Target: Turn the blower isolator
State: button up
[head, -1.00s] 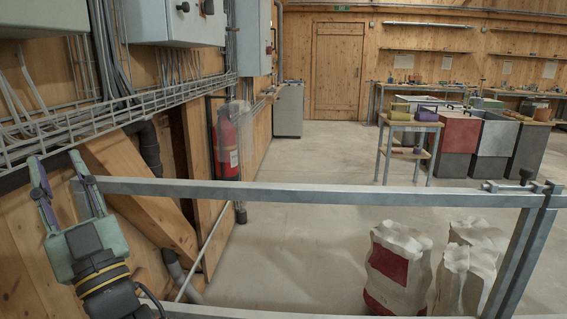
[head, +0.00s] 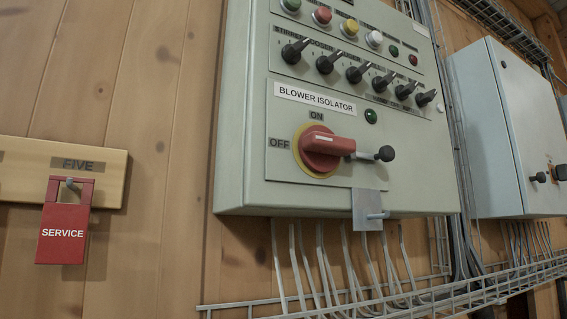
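The blower isolator (head: 328,143) is a red rotary handle on a yellow ring on a grey-green panel (head: 235,150). ON is printed above it and OFF to its left. The red handle lies roughly horizontal; a pale mark shows on its left part. Which end is its pointer is hard to tell. A metal pin with a black ball knob (head: 386,153) sits at the handle's right end, apparently touching or very close to it. A small grey plate with a peg (head: 368,208) hangs at the panel's lower edge. My gripper is outside this view.
A red SERVICE padlock or tag (head: 63,222) hangs from a hook on a wooden board (head: 110,180) labelled FIVE, left of the panel. Selector knobs (head: 358,73) and coloured buttons line the panel above. Cables and a wire tray (head: 450,292) run below. Another cabinet (head: 500,120) stands right.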

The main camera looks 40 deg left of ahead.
aim_at(321, 151)
jog(key=u, duration=0.95)
jog(key=k+j+z, duration=0.15)
jog(key=i+l, duration=0.05)
